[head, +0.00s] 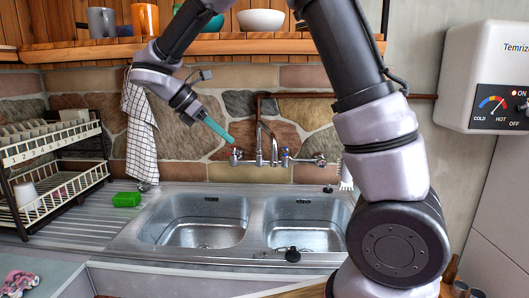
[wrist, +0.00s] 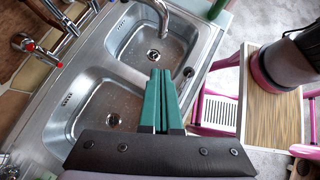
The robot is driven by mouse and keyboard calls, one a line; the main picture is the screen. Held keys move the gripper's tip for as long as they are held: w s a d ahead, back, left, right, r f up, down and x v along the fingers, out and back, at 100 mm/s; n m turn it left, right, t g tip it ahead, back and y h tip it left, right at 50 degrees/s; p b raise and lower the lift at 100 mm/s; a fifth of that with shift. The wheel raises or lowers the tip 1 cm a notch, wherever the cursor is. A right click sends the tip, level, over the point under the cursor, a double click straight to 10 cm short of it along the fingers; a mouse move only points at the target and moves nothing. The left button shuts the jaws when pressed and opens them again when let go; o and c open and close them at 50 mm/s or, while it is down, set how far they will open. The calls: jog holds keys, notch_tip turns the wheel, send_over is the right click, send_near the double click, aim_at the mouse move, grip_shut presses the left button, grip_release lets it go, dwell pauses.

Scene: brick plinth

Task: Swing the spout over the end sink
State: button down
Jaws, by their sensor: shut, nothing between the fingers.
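The chrome spout (head: 259,128) rises from the wall tap behind the double sink and curves over at its top. In the wrist view the curved spout (wrist: 163,20) ends in front of the upper bowl (wrist: 139,44), which is the right bowl (head: 302,222) in the head view. The left bowl (head: 203,221) is the lower bowl (wrist: 88,108) in the wrist view. My gripper (head: 231,141) is shut and empty, its teal fingers pointing down beside the left tap handle, left of the spout. Its fingers also show in the wrist view (wrist: 161,74), apart from the spout.
Tap handles (head: 236,156) stand either side of the spout, close to my fingers. A green sponge (head: 126,199) lies on the drainer, near a dish rack (head: 62,188). A checked towel (head: 140,125) hangs behind my wrist. A wooden shelf (head: 230,47) crosses above. Both bowls are empty.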

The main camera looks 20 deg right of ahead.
jog(key=d+r+x, duration=0.2)
jog(key=x, duration=0.9)
jog(key=shift+w+d+f, duration=0.2)
jog(key=shift+d+f, duration=0.05)
